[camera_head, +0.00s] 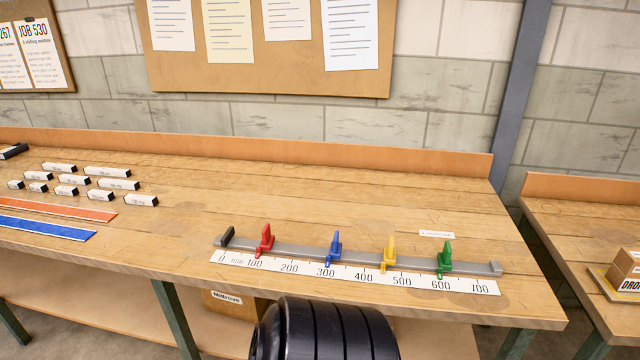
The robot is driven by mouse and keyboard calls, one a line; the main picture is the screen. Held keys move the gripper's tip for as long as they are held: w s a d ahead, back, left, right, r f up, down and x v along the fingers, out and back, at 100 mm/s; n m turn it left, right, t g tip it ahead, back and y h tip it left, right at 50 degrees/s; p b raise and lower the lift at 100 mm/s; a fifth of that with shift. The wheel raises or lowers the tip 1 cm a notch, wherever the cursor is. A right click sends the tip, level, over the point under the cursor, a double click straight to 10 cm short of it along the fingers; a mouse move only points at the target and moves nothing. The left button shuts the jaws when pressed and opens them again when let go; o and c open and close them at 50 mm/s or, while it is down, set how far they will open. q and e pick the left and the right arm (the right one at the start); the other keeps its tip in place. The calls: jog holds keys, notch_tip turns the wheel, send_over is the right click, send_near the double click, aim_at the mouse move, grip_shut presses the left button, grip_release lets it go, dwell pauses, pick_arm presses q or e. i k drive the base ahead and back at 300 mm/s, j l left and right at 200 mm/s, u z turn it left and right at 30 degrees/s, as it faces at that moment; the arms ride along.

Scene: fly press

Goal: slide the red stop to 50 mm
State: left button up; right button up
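The red stop (265,241) stands upright on a grey rail (300,250) on the workbench. Its foot points down at the white scale (345,273), close to the 100 mark. The scale is printed from 0 at the left to 700 at the right; the 50 position lies left of the red stop. Neither gripper shows in the head view.
A blue stop (335,245) stands near 300, a yellow stop (389,253) between 400 and 500, a green stop (444,259) near 600. Small labelled blocks (107,171) and orange and blue strips (45,226) lie left. Bench front (170,250) is clear.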

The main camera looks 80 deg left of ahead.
aim_at(268, 239)
jog(key=k+u, duration=0.1)
jog(key=u, duration=2.9)
